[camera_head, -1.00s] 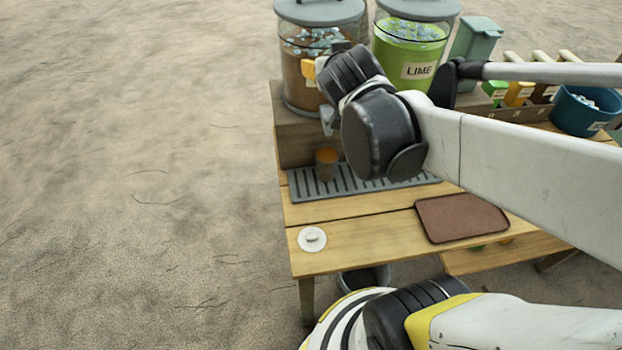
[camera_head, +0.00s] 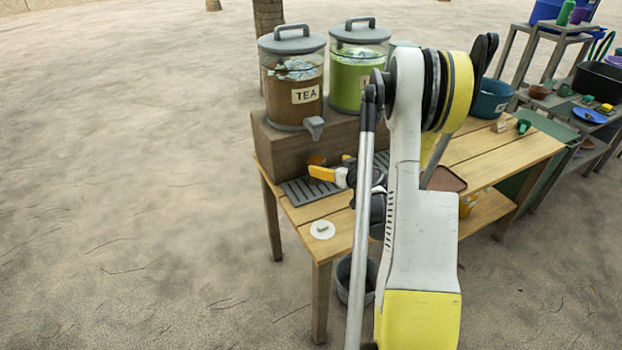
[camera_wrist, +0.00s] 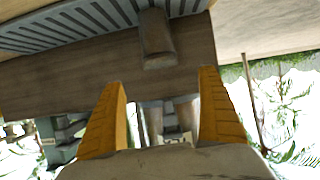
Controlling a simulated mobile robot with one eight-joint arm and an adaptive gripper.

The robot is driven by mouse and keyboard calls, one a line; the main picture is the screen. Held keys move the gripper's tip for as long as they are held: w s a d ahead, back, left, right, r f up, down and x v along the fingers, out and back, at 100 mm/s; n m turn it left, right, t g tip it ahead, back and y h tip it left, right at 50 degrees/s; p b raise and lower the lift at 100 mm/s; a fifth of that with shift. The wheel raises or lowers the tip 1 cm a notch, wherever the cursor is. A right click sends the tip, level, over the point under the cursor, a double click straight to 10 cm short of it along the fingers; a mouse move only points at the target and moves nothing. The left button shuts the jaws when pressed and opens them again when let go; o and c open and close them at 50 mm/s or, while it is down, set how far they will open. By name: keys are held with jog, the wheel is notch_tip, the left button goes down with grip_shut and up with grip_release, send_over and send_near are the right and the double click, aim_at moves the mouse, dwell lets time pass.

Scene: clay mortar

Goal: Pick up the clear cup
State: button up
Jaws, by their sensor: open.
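The clear cup (camera_head: 316,160) holds something orange-brown and stands on the grey slatted drip tray (camera_head: 303,193) below the tea dispenser's spout. In the head view a yellow finger hides most of it. My gripper (camera_head: 330,167) is open with its yellow fingers pointing left at the cup. In the wrist view, which is upside down, the cup (camera_wrist: 158,38) shows at the top middle against the wooden stand. My gripper (camera_wrist: 163,78) has its two fingertips spread on either side of the cup's line, with nothing between them. Contact with the cup cannot be told.
The tea dispenser (camera_head: 294,80) and the green dispenser (camera_head: 355,68) stand on a wooden block (camera_head: 277,142) behind the tray. A white disc (camera_head: 322,229) lies near the table's front left corner. A brown tray (camera_head: 446,180) and blue tub (camera_head: 490,100) are to the right.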

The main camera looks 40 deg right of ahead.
aim_at(311, 156)
jog(key=b+x, duration=0.3)
jog(key=x, duration=0.7)
jog(key=shift+b, duration=0.3)
jog(key=shift+w, duration=0.35)
jog(key=c, duration=1.5)
